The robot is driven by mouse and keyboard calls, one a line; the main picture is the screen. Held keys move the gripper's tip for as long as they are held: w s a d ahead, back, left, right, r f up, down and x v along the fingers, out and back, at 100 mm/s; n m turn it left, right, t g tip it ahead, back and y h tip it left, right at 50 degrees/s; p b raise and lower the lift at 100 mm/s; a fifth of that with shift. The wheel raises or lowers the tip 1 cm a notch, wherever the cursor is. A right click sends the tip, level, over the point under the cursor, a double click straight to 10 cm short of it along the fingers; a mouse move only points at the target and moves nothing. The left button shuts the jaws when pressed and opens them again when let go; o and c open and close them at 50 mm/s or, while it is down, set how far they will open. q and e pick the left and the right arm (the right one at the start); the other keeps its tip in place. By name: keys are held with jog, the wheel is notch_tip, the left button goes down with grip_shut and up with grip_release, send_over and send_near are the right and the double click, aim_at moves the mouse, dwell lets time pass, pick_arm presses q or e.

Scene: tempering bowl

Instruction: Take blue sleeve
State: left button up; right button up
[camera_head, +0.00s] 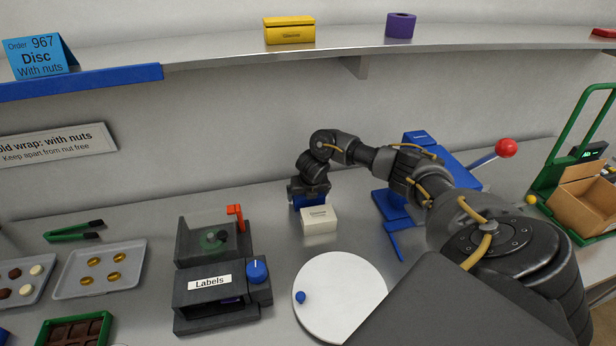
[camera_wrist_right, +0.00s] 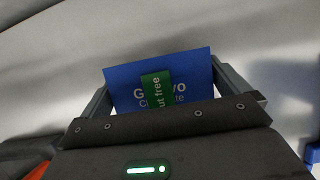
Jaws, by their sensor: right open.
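The blue sleeve (camera_wrist_right: 126,77) fills the space between the two fingers of my right gripper (camera_wrist_right: 160,80) in the right wrist view. It has white lettering, partly hidden, and a green label (camera_wrist_right: 156,90) reading "ut free". The fingers stand at its left and right edges; the jaws are open around it. In the head view my right gripper (camera_head: 308,190) points down near the back wall, and a bit of the blue sleeve (camera_head: 311,202) shows beneath it. My left gripper is in neither view.
A cream box (camera_head: 319,219) stands just in front of the sleeve. A round white turntable (camera_head: 345,290) with a blue knob and a dark label machine (camera_head: 215,285) are nearer. A blue press with a red-knobbed lever (camera_head: 506,148) stands right; a shelf (camera_head: 350,48) runs above.

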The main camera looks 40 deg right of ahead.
jog(key=shift+w+d+f, duration=0.1)
jog(key=shift+f, duration=0.1)
jog(key=shift+r, duration=0.2)
jog(key=shift+c, duration=0.6)
jog(key=c, duration=0.6)
jog(key=shift+o, duration=0.2)
jog(key=shift+r, duration=0.55)
jog(key=v, duration=0.4)
jog(key=s+v, duration=0.1)
jog(key=v, duration=0.1)
jog(key=shift+s+d+r, duration=0.15)
jog(key=shift+s+d, duration=0.05)
jog(key=shift+d, duration=0.1)
jog(key=v, duration=0.1)
jog(key=p+v, duration=0.1)
jog(key=shift+s+d+r+p, duration=0.15)
jog(key=shift+s+r+p, duration=0.15)
jog(key=shift+s+r, duration=0.05)
jog(key=s+a+r+p, duration=0.1)
jog(key=s+r+p, duration=0.1)
jog(key=s, duration=0.7)
jog(key=shift+s+a+r, duration=0.2)
jog(key=shift+a+r, duration=0.15)
jog(key=shift+r, duration=0.35)
